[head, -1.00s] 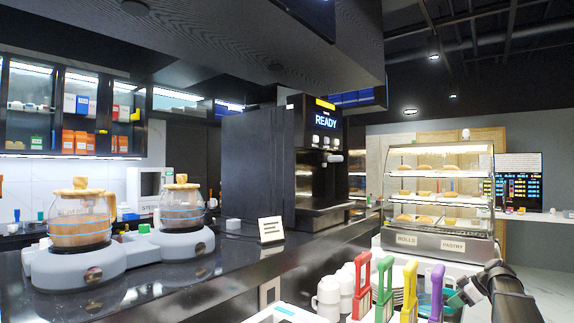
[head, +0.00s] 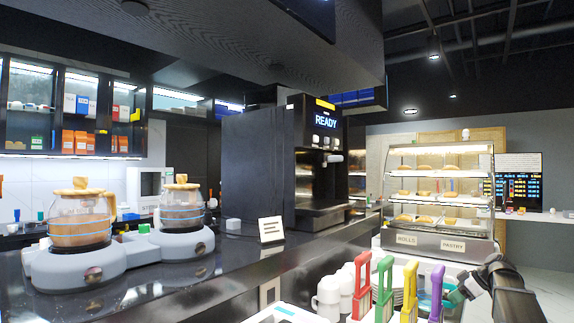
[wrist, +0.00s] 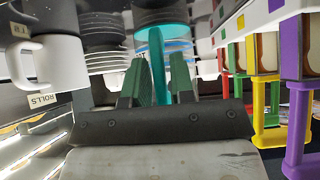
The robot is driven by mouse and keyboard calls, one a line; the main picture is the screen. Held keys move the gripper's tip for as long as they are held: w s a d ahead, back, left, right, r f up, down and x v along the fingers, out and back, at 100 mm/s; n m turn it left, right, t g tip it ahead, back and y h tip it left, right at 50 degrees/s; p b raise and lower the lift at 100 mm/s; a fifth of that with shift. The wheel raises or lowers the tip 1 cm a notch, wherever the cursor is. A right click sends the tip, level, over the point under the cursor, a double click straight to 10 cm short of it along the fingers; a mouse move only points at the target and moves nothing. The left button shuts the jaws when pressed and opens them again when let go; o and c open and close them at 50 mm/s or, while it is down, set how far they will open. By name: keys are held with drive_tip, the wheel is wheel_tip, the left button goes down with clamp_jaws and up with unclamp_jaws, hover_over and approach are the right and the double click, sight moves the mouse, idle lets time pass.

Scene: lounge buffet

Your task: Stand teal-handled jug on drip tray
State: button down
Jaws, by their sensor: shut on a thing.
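The teal handle (wrist: 157,62) of the jug stands upright between my gripper's green-padded fingers in the wrist view. My gripper (wrist: 160,82) is shut on this handle. In the head view my gripper (head: 456,295) is at the lower right, just right of the purple handle, and a bit of teal (head: 425,302) shows behind that handle. The jug's body is mostly hidden, and I cannot tell whether it is lifted. The drip tray (head: 324,207) is the dark ledge at the foot of the black READY machine, up and left of my gripper.
Red (head: 362,285), green (head: 384,287), yellow (head: 409,290) and purple (head: 437,292) handles stand in a row left of my gripper. White mugs (head: 328,297) and stacked plates are close by. A small sign (head: 271,229) stands on the dark counter. A pastry case (head: 440,195) is behind.

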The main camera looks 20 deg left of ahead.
sight(454, 286)
drive_tip(key=shift+r, duration=1.85)
drive_tip(key=a+r, duration=0.6)
drive_tip(key=r, duration=0.5)
drive_tip(key=a+r, duration=0.6)
drive_tip(key=r, duration=0.6)
drive_tip(key=w+a+r, duration=0.1)
drive_tip(key=a+r, duration=0.6)
drive_tip(key=r, duration=0.4)
drive_tip(key=shift+r, duration=0.2)
drive_tip(key=w+a+f, duration=0.1)
drive_tip(key=w+a, duration=0.3)
drive_tip(key=a, duration=0.6)
drive_tip(key=w+a+f, duration=0.1)
drive_tip(key=w+a, duration=0.3)
drive_tip(key=a, duration=0.6)
drive_tip(key=shift+w+a, duration=0.2)
drive_tip(key=shift+w, duration=0.1)
